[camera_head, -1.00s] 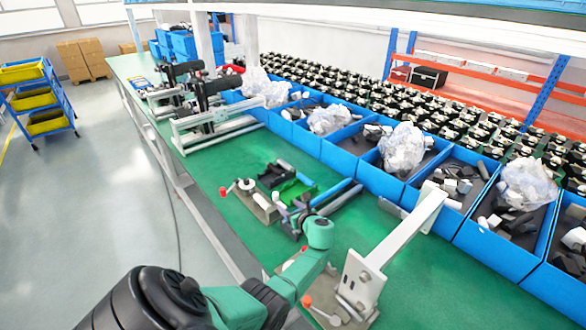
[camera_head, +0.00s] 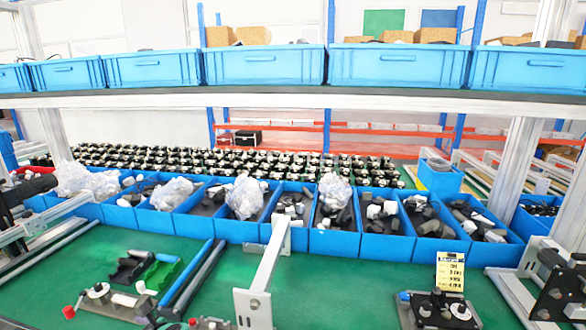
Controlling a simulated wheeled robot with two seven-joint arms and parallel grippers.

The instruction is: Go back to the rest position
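My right gripper is not in view.
A row of blue bins (camera_head: 334,244) with parts crosses the bench. A shelf of blue crates (camera_head: 264,66) hangs above. A yellow label (camera_head: 450,271) stands at right.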

